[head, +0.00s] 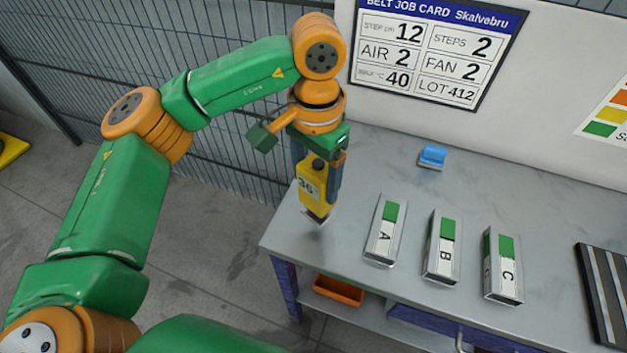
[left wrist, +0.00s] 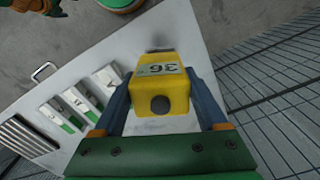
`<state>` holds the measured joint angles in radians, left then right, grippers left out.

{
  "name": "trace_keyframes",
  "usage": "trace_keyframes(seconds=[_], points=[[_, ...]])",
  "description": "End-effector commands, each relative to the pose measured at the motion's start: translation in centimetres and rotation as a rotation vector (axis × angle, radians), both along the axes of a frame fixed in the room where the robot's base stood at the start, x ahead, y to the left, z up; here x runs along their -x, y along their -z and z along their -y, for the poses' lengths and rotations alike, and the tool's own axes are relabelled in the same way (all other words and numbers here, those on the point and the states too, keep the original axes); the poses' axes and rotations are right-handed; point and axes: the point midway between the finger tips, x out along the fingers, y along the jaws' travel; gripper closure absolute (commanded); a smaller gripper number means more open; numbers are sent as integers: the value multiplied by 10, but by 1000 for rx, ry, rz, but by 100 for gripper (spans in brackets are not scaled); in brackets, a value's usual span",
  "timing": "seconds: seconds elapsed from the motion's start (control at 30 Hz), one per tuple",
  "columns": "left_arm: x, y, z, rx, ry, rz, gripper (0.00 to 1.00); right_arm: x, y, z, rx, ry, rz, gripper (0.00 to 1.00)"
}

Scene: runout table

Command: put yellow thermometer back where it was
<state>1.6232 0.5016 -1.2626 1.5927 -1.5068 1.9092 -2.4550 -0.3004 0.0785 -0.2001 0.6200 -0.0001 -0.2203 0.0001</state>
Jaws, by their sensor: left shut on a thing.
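The yellow thermometer (head: 314,190) has a display reading 36 and a dark lower end. My left gripper (head: 318,178) is shut on it and holds it upright at the left end of the grey table (head: 350,165). I cannot tell for sure whether its lower end touches the table top. In the left wrist view the thermometer (left wrist: 160,88) sits between the two blue fingers of my left gripper (left wrist: 168,100), its face with 36 showing. My right gripper is not in view.
Blocks A (head: 385,230), B (head: 443,247) and C (head: 502,265) stand in a row on the table. A blue block (head: 432,156) lies behind them. A dark slatted rack (head: 604,290) is at the right. A job card (head: 435,50) hangs on the wall. An orange bin (head: 339,290) sits below.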

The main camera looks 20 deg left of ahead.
Motion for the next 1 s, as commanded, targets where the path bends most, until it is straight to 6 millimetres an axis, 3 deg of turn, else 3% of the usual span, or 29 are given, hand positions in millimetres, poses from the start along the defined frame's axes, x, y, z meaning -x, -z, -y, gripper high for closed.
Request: trace_keyframes(seconds=[0.1,0.23,0.6,0.63,0.7,0.73,1.0], points=[[-10,16,-7,-2,-2,-5,72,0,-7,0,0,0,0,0],[-10,40,-6,-2,0,-1,72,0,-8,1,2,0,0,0],[-9,48,-5,0,0,1,72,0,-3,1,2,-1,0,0],[-9,48,-5,0,0,1,22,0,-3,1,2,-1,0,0],[-9,47,-5,0,0,1,4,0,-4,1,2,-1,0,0],[-9,47,-5,0,0,1,0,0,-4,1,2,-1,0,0],[-9,40,-5,0,0,1,0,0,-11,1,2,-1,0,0]])
